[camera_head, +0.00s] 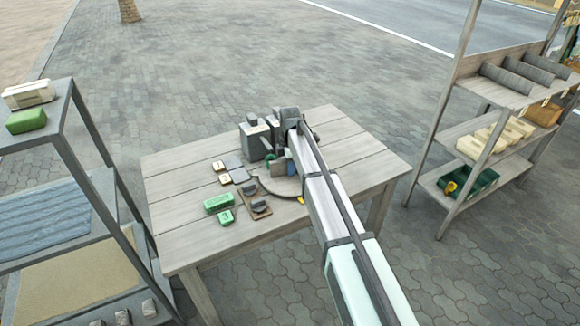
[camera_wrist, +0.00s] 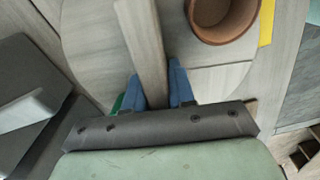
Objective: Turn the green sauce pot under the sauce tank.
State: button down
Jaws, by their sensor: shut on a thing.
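My gripper (camera_wrist: 155,85) has two blue fingers closed on a pale wooden bar (camera_wrist: 143,35), one finger on each side. The bar lies across a round wooden disc (camera_wrist: 90,45); the disc's edge also shows on the table in the head view. A brown clay pot (camera_wrist: 222,15) stands on the disc right of the bar, cut off by the top edge. Grey tanks (camera_head: 253,141) with small labels stand behind the disc. A small green thing (camera_head: 270,159) shows beside them; I cannot tell whether it is the green pot. A green sliver (camera_wrist: 117,104) shows beside the left finger. My arm hides part of the disc.
Green boxes (camera_head: 218,203), small tiles (camera_head: 233,161) and a dark stamp-like piece (camera_head: 260,207) lie on the table (camera_head: 180,230), left and front of the disc. Shelves stand at left (camera_head: 60,130) and right (camera_head: 465,125). The table's right side looks mostly clear.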

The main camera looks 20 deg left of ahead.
jog(key=shift+n, duration=0.5)
dwell(0.3)
jog(key=c, duration=1)
grip_release()
jog(key=shift+c, duration=0.2)
notch_tip(320, 180, up, 14)
